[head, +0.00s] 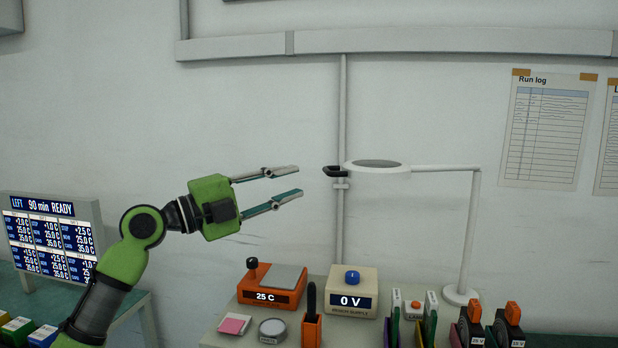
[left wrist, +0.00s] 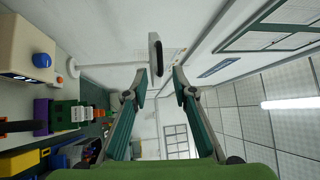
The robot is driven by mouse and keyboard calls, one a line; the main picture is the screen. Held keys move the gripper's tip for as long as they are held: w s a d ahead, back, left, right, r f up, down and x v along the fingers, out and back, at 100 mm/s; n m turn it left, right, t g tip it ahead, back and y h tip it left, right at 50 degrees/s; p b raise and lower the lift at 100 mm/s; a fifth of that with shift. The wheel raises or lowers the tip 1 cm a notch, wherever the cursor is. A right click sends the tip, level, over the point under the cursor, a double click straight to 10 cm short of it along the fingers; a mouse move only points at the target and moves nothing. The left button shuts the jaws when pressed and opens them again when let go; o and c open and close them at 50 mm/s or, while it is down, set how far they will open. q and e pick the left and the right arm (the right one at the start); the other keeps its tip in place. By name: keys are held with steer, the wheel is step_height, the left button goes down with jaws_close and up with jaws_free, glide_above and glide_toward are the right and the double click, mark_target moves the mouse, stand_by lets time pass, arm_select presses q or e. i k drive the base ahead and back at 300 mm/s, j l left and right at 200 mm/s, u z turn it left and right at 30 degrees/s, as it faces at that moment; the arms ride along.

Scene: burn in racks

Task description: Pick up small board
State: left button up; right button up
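My left gripper (head: 300,180) is raised in front of the wall, above the bench, pointing right. Its two fingers are apart with nothing between them; the open fingers also show in the left wrist view (left wrist: 163,85). Green boards (head: 394,318) stand upright in a holder on the bench, with another board (head: 430,318) beside them. They are below and to the right of the gripper, well apart from it. I cannot tell which one is the small board. My right gripper is not in view.
A magnifier lamp (head: 378,165) stands just right of the gripper. An orange 25 C unit (head: 271,296), a 0 V bench supply (head: 352,303), an orange holder (head: 312,330) and black reels (head: 470,328) crowd the bench. A status display (head: 50,240) stands left.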

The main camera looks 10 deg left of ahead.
mark_target(431, 307)
steer(key=k+j, duration=0.45)
steer(key=j, duration=0.3)
steer(key=k+j, duration=0.25)
steer(key=j, duration=0.1)
